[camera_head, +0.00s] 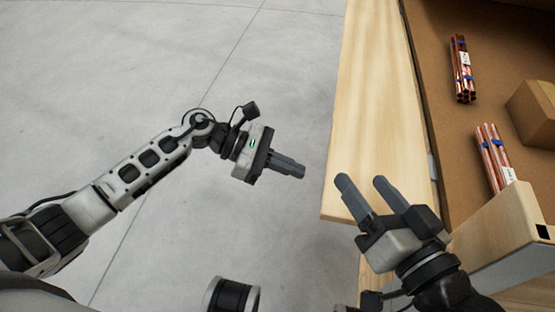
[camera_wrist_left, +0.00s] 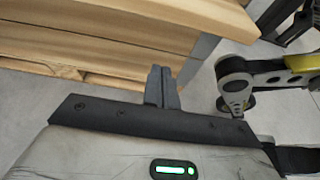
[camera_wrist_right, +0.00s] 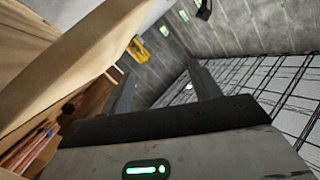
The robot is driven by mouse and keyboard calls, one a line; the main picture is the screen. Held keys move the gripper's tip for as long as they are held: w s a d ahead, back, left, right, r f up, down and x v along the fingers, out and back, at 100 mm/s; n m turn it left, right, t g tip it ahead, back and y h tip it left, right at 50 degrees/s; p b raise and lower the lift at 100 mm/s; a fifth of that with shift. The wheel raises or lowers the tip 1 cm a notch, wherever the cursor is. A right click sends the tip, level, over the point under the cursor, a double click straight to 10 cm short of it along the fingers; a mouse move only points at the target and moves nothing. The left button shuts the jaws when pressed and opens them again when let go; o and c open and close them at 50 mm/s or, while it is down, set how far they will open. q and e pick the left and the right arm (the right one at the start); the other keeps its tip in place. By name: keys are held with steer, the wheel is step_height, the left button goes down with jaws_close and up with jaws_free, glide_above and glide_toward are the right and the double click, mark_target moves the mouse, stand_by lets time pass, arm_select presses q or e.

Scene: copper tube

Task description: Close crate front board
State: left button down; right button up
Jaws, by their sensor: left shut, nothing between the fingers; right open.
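The crate has a brown floor (camera_head: 480,130) and stands at the right of the head view. A wide pale wooden board (camera_head: 370,100), seemingly its front board, runs along the crate's left side and looks swung outward; its exact tilt is unclear. My left gripper (camera_head: 304,171) is shut and empty, left of the board's near end and apart from it. In the left wrist view its fingers (camera_wrist_left: 161,72) are together before pale wooden boards (camera_wrist_left: 110,35). My right gripper (camera_head: 362,181) is open and empty by the board's near corner. Its fingers also show apart in the right wrist view (camera_wrist_right: 158,72).
Two bundles of copper tubes, one farther (camera_head: 463,70) and one nearer (camera_head: 492,155), lie in the crate. A cardboard box (camera_head: 535,112) is beside them. A pale wooden wall (camera_head: 500,235) stands close right of my right gripper. Bare grey floor (camera_head: 150,60) is free at left.

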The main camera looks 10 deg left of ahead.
arm_select(q)
steer(key=d+r, duration=0.1)
steer(key=d, duration=0.1)
steer(key=d+r, duration=0.1)
steer(key=d, duration=0.1)
steer(key=shift+d+r, duration=0.15)
steer(key=shift+r, duration=0.05)
steer(key=shift+w, duration=0.1)
